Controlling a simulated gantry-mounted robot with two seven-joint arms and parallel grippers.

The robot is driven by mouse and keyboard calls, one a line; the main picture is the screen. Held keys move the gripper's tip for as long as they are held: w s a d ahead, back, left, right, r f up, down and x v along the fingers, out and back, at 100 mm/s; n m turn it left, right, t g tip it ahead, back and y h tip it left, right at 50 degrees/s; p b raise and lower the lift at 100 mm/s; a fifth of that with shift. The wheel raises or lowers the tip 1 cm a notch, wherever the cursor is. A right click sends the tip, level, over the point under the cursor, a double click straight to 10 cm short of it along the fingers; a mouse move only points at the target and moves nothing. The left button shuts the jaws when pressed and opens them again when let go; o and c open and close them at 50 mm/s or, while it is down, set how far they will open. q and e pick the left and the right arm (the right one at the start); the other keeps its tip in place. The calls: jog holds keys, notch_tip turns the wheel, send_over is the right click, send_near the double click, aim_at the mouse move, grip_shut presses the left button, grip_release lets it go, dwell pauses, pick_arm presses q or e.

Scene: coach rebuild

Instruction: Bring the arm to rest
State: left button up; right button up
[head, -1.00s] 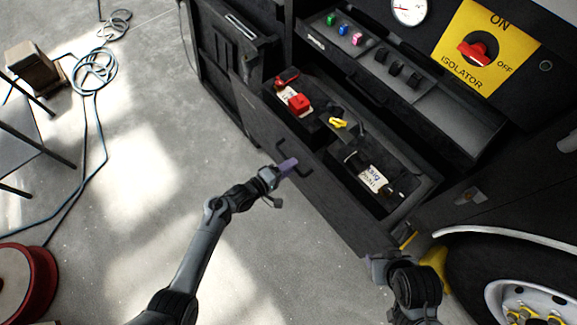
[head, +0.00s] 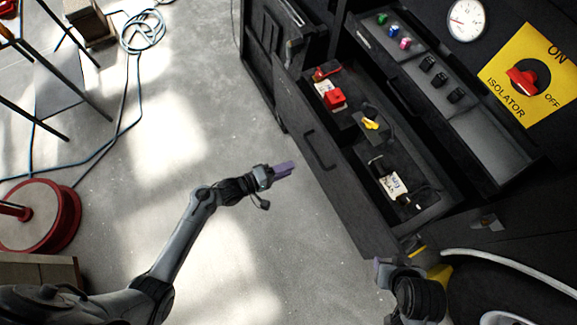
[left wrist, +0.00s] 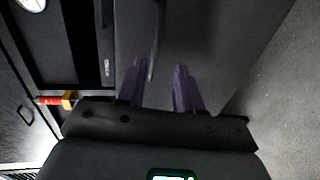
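My left arm comes in from the lower left in the head view. My left gripper (head: 284,170) is over the grey floor, to the left of the open drawer's front and apart from its handle (head: 318,150). In the left wrist view its two purple fingers (left wrist: 160,85) stand apart with nothing between them, the drawer front behind them. My right gripper (head: 383,270) is at the bottom of the head view, by the cabinet's lower corner; whether its fingers are open does not show.
The open drawer (head: 350,205) holds a red padlock-like piece (head: 334,97), a yellow piece (head: 371,124) and a tagged item (head: 394,186). A yellow isolator panel (head: 500,90) with a red knob is at right. A red reel (head: 68,215) and cables lie left. The middle floor is clear.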

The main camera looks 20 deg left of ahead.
dwell(0.3)
pick_arm(q)
jog(key=s+d+f, duration=0.1)
jog(key=s+f, duration=0.1)
jog(key=s, duration=0.6)
jog(key=s+a+r+m+g+y, duration=0.8)
jog(key=s+a+r+m+y, duration=0.35)
jog(key=r, duration=0.25)
notch_tip(320, 180, up, 28)
jog(key=d+p, duration=0.1)
jog(key=p, duration=2.7)
notch_tip(320, 180, down, 64)
jog(key=b, duration=6.3)
jog(key=shift+r+h, duration=0.15)
jog(key=shift+h, duration=0.3)
